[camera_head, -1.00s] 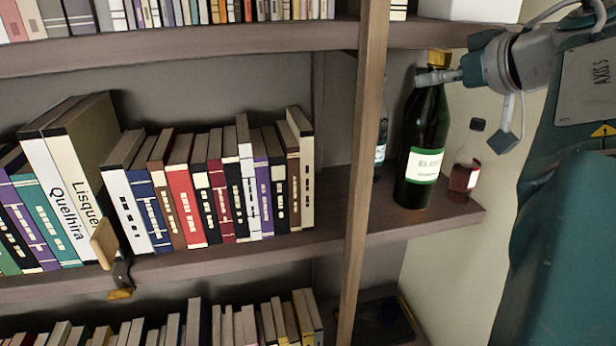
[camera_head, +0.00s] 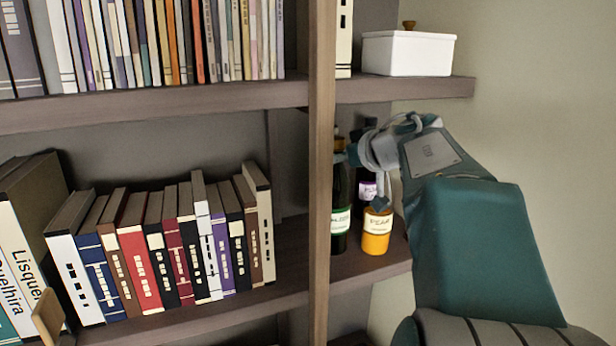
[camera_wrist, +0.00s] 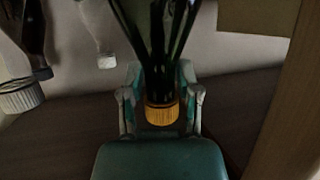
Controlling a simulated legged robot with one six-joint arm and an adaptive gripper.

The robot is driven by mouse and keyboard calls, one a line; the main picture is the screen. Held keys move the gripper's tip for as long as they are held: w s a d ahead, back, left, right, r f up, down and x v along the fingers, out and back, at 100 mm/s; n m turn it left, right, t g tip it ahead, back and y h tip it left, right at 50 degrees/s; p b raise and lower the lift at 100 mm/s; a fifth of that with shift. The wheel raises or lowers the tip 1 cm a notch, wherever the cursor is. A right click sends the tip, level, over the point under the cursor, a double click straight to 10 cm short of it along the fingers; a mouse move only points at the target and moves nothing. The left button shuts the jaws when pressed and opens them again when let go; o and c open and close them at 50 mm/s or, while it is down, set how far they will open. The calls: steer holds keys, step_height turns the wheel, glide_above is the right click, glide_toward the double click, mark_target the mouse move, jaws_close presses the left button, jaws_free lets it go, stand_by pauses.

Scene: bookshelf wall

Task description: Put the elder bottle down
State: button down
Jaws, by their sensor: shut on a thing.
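The elder bottle (camera_head: 341,192) is dark green with a pale green-edged label and a gold cap. In the head view it is upright in the right-hand shelf bay, partly hidden by the wooden upright. My gripper (camera_head: 351,155) is shut on its neck, just below the cap. In the wrist view the cap (camera_wrist: 162,112) and dark bottle (camera_wrist: 155,35) appear between the fingers of my gripper (camera_wrist: 162,98). The bottle's base is close to the shelf board (camera_head: 350,270); I cannot tell whether it touches.
An orange bottle (camera_head: 376,231) stands just right of the elder bottle, and a purple-labelled bottle (camera_head: 367,189) is behind it. The wooden upright (camera_head: 320,180) is close on the left. The shelf above (camera_head: 420,88) holds a white lidded box (camera_head: 407,53). Books (camera_head: 170,250) fill the left bay.

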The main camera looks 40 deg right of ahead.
mark_target(336, 176)
steer(key=shift+w+a+f, duration=0.1)
steer(key=shift+w+a, duration=0.1)
steer(key=shift+a, duration=0.15)
steer(key=shift+w+f, duration=0.2)
steer(key=shift+f, duration=0.1)
steer(key=f, duration=0.1)
steer(key=d+f, duration=0.1)
steer(key=f, duration=0.1)
steer(key=shift+w+d+f, duration=0.1)
steer(key=shift+w+d, duration=0.05)
steer(key=shift+d+f, duration=0.2)
steer(key=shift+d, duration=0.05)
steer(key=shift+a, duration=0.6)
steer(key=shift+c, duration=1.6)
jaws_free()
steer(key=shift+f, duration=0.1)
steer(key=shift+d, duration=0.35)
steer(key=v, duration=1.2)
steer(key=shift+a, duration=0.15)
